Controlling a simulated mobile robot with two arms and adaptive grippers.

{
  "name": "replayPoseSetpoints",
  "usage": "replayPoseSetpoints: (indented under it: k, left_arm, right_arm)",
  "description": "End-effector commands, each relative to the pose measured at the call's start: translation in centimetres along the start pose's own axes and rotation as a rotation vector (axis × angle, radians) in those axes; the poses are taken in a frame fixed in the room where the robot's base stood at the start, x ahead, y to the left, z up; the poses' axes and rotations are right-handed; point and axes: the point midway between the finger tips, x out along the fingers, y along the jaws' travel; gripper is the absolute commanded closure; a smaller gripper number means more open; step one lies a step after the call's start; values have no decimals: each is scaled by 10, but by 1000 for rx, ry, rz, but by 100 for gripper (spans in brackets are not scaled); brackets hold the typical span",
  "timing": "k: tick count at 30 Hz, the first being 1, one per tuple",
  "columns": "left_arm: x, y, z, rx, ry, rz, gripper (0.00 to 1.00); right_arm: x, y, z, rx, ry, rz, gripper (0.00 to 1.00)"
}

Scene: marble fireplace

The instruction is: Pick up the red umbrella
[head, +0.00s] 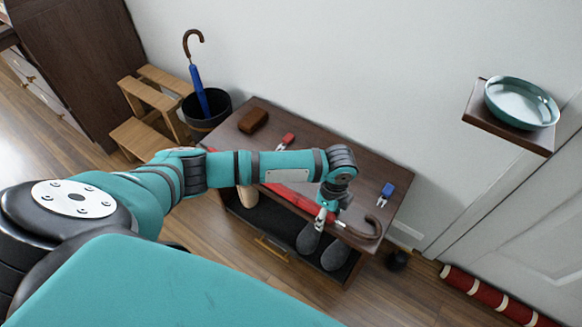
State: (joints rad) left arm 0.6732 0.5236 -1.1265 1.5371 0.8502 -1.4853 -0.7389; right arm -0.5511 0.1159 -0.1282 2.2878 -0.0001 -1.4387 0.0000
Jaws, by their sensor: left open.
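The red umbrella (299,198) lies along the front part of the dark wooden bench. Its curved brown handle (372,231) points right, at the bench's front right edge. My left arm passes above the bench and hides part of the umbrella. My left gripper (328,217) points down at the umbrella near the handle end. It is open, and the umbrella is not clearly gripped. Whether the fingers touch it or straddle it I cannot tell. My right gripper is not in view.
The bench top also holds a brown box (253,121), a red-tagged item (287,139) and a blue-tagged item (388,189). Grey shoes (335,255) sit below. A blue umbrella (199,90) stands in a black bin (210,122) beside a wooden step stool (150,96).

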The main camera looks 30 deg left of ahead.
Motion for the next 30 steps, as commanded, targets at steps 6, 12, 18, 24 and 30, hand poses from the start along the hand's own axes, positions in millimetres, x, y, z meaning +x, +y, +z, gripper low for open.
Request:
replayPoseSetpoints:
  k: [6,12,18,24,30]
  left_arm:
    - [0,0,0,0,0,0,47]
    - [0,0,0,0,0,0,73]
    - [0,0,0,0,0,0,99]
    - [-1,0,0,0,-1,0,100]
    - [-3,0,0,0,0,0,100]
  right_arm:
    - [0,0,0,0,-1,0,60]
    - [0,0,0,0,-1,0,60]
    - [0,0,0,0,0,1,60]
    - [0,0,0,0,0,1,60]
    - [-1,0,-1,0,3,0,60]
